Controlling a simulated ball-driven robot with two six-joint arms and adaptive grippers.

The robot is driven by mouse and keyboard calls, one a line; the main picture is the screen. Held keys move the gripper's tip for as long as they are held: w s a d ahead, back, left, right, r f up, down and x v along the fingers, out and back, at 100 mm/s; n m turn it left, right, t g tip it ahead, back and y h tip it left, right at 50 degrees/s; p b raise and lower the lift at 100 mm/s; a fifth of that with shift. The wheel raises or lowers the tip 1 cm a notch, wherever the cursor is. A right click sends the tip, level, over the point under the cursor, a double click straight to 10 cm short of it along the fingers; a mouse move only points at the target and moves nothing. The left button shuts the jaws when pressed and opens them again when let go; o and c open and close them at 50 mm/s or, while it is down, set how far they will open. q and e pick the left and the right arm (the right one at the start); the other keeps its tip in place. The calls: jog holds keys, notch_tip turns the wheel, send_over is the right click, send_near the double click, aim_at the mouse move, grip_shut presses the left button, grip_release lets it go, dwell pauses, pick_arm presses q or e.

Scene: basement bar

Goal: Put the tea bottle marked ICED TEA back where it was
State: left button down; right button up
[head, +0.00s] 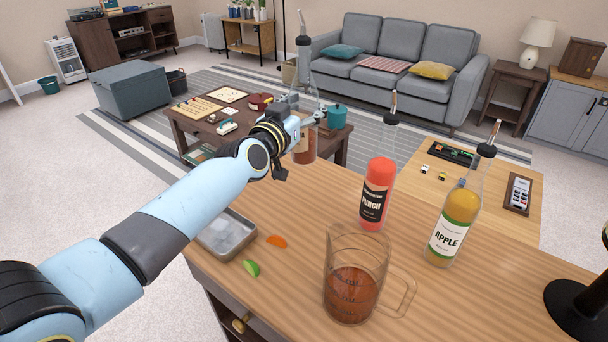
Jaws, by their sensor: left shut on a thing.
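My left gripper (303,122) is shut on a clear bottle with a dark pourer on top and amber-brown liquid low inside (306,152). No ICED TEA label shows on it from here; the gripper covers part of its body. The bottle is upright near the counter's far left edge; I cannot tell whether its base touches the wood. A red PUNCH bottle (375,195) and a yellow APPLE bottle (455,222) stand to its right. A glass measuring jug (355,265) with brown liquid stands at the front. My right gripper is not in view.
The wooden counter (300,215) also holds a metal tray of ice (237,247), an orange slice (277,241) and a lime wedge (251,268). A black round-based object (580,312) is at the right edge. Bare wood lies between the held bottle and the PUNCH bottle.

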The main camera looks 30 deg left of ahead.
aim_at(304, 149)
pick_arm(q)
notch_tip(304, 149, down, 6)
jog(key=b, duration=0.5)
jog(key=shift+r, duration=0.15)
notch_tip(304, 149, down, 4)
jog(key=b, duration=0.4)
jog(key=shift+f+b, duration=0.2)
jog(key=shift+b, duration=0.15)
jog(key=shift+r, duration=0.15)
jog(key=shift+c, duration=1.7)
grip_release()
jog(key=shift+f, duration=0.2)
jog(key=shift+s+r, duration=0.15)
jog(key=shift+r, duration=0.05)
jog(key=s+p, duration=0.3)
jog(key=s, duration=0.9)
jog(key=shift+d, duration=0.15)
